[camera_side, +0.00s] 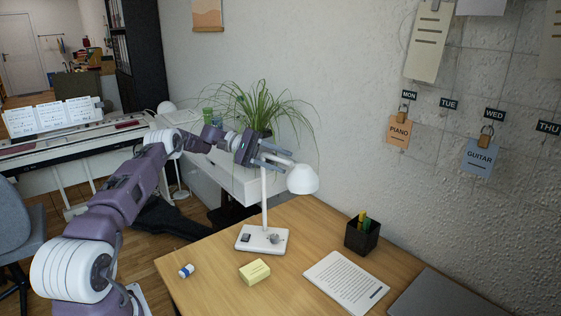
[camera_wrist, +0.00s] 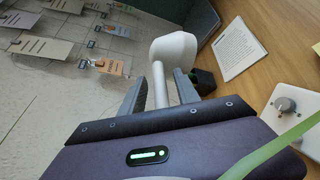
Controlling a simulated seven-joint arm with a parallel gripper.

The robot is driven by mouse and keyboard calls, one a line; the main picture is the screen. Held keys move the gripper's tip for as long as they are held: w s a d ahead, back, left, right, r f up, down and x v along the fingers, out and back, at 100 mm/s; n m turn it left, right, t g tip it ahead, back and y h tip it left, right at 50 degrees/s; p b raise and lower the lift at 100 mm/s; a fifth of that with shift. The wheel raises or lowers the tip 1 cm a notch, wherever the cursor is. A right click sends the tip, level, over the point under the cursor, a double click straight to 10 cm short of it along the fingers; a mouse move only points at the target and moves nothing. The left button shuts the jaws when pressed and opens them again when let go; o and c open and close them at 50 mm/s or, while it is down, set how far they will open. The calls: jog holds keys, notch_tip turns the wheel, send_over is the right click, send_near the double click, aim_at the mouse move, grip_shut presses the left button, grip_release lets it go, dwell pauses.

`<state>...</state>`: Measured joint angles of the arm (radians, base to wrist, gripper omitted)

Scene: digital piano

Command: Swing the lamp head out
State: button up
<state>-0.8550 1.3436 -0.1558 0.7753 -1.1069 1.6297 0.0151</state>
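The white desk lamp stands on the wooden desk, with its flat base (camera_side: 261,240) and upright stem (camera_side: 264,208). Its dome-shaped head (camera_side: 303,179) points to the right in the side view and also shows in the wrist view (camera_wrist: 174,47). My gripper (camera_side: 287,160) is at the top of the lamp, behind and left of the head. In the wrist view, the white lamp arm (camera_wrist: 159,86) lies between the two fingers of my gripper (camera_wrist: 160,74). The fingers look apart, with gaps on both sides of the arm. Any contact at the fingers is unclear.
The desk (camera_side: 303,215) holds a yellow block (camera_side: 254,272), a small blue-and-white eraser (camera_side: 186,270), a paper sheet (camera_side: 346,282) and a black pen cup (camera_side: 362,236). A potted plant (camera_side: 257,108) stands close behind my gripper. The textured wall lies behind the desk.

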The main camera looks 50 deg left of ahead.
jog(key=r, duration=0.2)
jog(key=s+a+r, duration=0.1)
jog(key=r, duration=0.1)
jog(key=a+r, duration=0.1)
jog(key=r, duration=0.1)
jog(key=shift+s+a+r, duration=0.1)
jog(key=shift+s+r, duration=0.05)
jog(key=shift+r, duration=0.65)
jog(key=shift+c, duration=0.2)
